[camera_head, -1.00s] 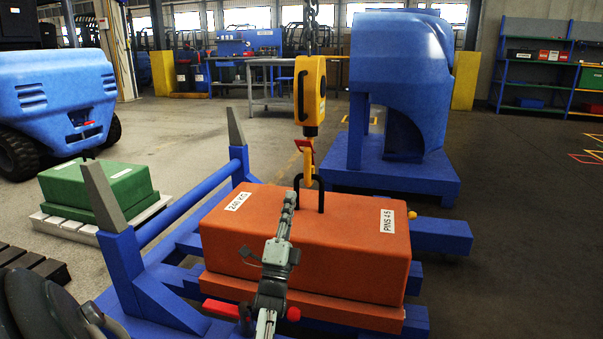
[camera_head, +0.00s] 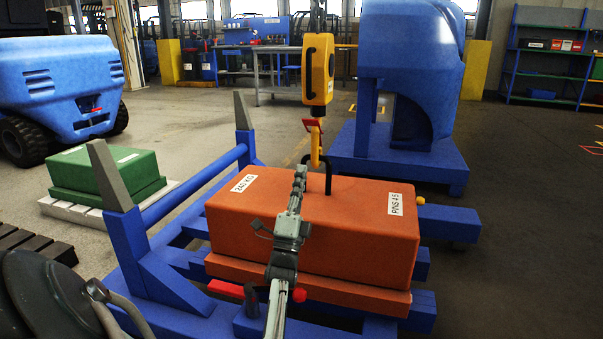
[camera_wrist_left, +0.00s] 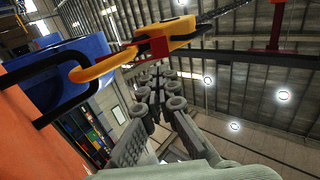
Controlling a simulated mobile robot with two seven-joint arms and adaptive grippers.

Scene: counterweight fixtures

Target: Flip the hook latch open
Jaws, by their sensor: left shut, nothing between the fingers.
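The yellow hook (camera_head: 316,145) hangs under a yellow hoist block (camera_head: 318,70). Its red latch (camera_head: 312,125) sits at the upper part of the hook; I cannot tell whether it is open. In the left wrist view the hook (camera_wrist_left: 100,66) passes through the black lifting eye (camera_wrist_left: 45,62), and the red latch (camera_wrist_left: 153,48) shows beside the yellow shank. The eye (camera_head: 328,180) stands on the orange counterweight (camera_head: 345,225). My left gripper (camera_head: 300,171) is shut and empty, just left of the hook and partly covering the eye. Its fingers (camera_wrist_left: 157,75) point upward past the latch. My right gripper is out of view.
The counterweight rests on a blue frame (camera_head: 160,285) with grey-tipped posts at left. A red lever (camera_head: 226,289) is low at the front. A green weight (camera_head: 105,170) lies on a pallet at left. A large blue machine (camera_head: 410,75) stands behind the hook.

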